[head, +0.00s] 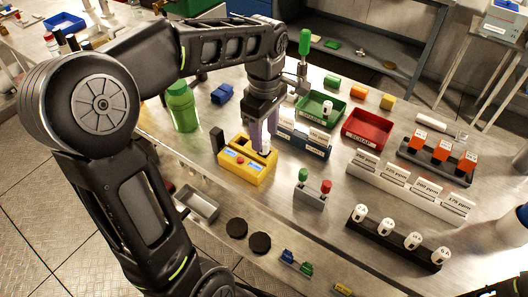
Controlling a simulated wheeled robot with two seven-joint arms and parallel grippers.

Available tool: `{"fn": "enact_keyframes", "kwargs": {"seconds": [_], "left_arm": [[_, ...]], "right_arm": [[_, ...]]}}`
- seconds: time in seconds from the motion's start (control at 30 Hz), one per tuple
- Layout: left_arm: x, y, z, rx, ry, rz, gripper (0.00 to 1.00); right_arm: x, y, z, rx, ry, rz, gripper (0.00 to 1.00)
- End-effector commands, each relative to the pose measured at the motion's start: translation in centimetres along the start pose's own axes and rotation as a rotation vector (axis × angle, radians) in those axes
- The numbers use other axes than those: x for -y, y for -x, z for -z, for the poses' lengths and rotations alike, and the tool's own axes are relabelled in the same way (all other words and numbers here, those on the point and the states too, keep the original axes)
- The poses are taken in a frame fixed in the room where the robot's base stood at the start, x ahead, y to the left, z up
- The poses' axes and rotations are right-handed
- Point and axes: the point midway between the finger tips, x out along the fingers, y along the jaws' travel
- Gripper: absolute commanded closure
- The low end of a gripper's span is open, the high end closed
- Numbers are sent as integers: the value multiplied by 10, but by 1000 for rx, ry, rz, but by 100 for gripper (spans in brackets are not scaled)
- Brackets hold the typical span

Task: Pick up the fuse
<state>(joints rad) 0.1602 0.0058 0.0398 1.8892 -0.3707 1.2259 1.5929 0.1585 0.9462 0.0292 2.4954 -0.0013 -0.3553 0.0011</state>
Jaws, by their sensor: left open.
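My left gripper (262,134) points down over the yellow block (239,174), its fingers apart. A small white cylinder (266,147), which looks like the fuse, stands upright at the block's far right part, beside or between the fingertips. I cannot tell whether the fingers touch it. The yellow block has a red and a blue mark on top and a slot. Another white piece (327,107) stands in the green tray (306,105).
A blue rack (316,149) with white labels stands just right of the gripper. A red tray (367,141) is further right, and a green bottle (182,106) is at left. A black rack (394,245) with white plugs is front right.

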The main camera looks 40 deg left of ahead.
Motion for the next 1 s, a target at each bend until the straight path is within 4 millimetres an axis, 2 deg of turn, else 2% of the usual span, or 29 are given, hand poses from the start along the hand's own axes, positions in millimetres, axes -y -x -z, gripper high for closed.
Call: {"fn": "enact_keyframes", "kwargs": {"seconds": [0.2, 0.3, 0.87, 1.0], "left_arm": [[2, -31, 1, 1, 0, 3, 51], [2, -38, 1, 1, 1, 1, 51], [1, -38, 1, 0, 0, 0, 51], [1, -38, 1, 0, 0, 0, 60]], "right_arm": [[2, 5, 0, 0, 0, 0, 100], [2, 5, 0, 0, 0, 0, 100], [2, 5, 0, 0, 0, 0, 100], [2, 5, 0, 0, 0, 0, 100]]}}
